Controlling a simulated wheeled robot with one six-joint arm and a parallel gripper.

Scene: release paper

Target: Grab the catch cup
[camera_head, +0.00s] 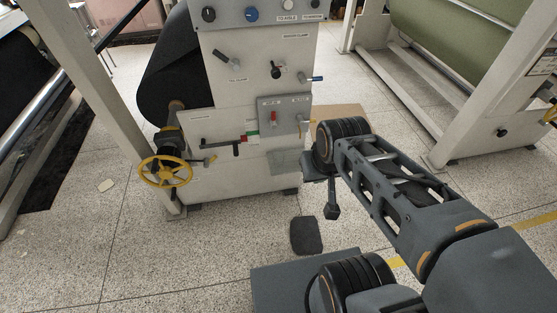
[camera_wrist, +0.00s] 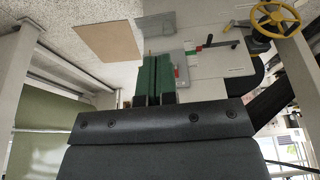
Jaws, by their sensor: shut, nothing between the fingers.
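My gripper (camera_wrist: 156,60) shows in the wrist view as two green fingers side by side, shut with nothing held. They point at the lower front of the grey machine. In the head view my arm reaches toward that front from the right, and the fingertips cannot be made out. No catch cup can be identified with certainty. A light grey box-like part (camera_head: 285,161) sits low on the machine front, below a grey panel (camera_head: 284,114) with a red lever. Whether it is the cup, I cannot tell. My wrist hides the area just right of it.
The machine's yellow handwheel (camera_head: 165,171) is at left and also shows in the wrist view (camera_wrist: 276,18). A tan board (camera_wrist: 106,40) lies on the floor beside the machine. A dark mat (camera_head: 305,235) lies in front. Machine frames stand left and right, with speckled floor between.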

